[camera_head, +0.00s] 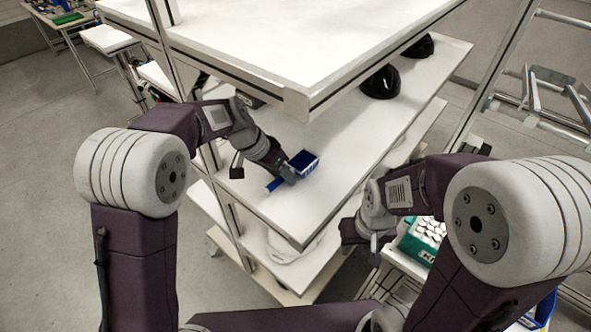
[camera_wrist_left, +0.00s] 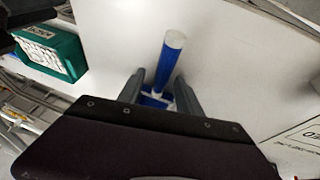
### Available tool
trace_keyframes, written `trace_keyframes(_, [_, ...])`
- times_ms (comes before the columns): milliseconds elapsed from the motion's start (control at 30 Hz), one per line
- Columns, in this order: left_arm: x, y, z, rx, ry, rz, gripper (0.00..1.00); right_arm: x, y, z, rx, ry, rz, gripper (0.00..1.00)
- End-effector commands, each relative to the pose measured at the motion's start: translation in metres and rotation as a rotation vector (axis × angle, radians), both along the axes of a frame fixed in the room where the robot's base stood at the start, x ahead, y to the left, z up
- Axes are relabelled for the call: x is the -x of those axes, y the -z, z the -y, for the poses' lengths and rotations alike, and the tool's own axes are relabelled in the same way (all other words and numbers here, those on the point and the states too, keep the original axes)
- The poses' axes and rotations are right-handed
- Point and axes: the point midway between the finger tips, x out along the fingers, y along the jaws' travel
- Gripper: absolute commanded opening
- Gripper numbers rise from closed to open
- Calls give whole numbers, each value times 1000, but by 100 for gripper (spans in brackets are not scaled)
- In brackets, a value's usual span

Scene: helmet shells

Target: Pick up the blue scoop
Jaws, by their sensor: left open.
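The blue scoop (camera_head: 304,161) lies on the middle white shelf, its bowl toward the back right and its handle (camera_head: 274,184) toward the front left. My left gripper (camera_head: 287,175) reaches down to it, near where handle and bowl meet. In the left wrist view, the scoop's blue handle (camera_wrist_left: 167,68) with a pale end cap runs between the two open fingers (camera_wrist_left: 160,82). The bowl is mostly hidden behind the gripper there, and I cannot tell whether the fingers touch the scoop. My right gripper (camera_head: 357,233) hangs at the shelf's right; its jaws are unclear.
The upper shelf (camera_head: 290,45) overhangs the middle shelf (camera_head: 345,135). Black helmet shells (camera_head: 381,82) sit at the far back right. A teal box (camera_head: 424,240) of white items stands at the lower right. The shelf right of the scoop is clear.

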Motion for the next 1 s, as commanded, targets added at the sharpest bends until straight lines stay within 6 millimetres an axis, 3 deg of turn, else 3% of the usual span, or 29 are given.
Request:
trace_keyframes(133, [0, 0, 0, 0, 0, 0, 41, 0, 0, 0, 0, 0, 0, 36])
trace_keyframes(300, [0, 0, 0, 0, 0, 0, 0, 0, 0, 0, 0, 0, 0, 36])
trace_keyframes(667, [0, -3, 0, 1, 0, 2, 0, 0, 0, 0, 0, 0, 0, 36])
trace_keyframes(967, [-1, -39, 0, 0, 1, 6, 0, 0, 0, 0, 0, 0, 0, 36])
trace_keyframes(1000, [3, -34, -11, -1, -5, 1, 0, 0, 5, 0, 0, 0, 0, 36])
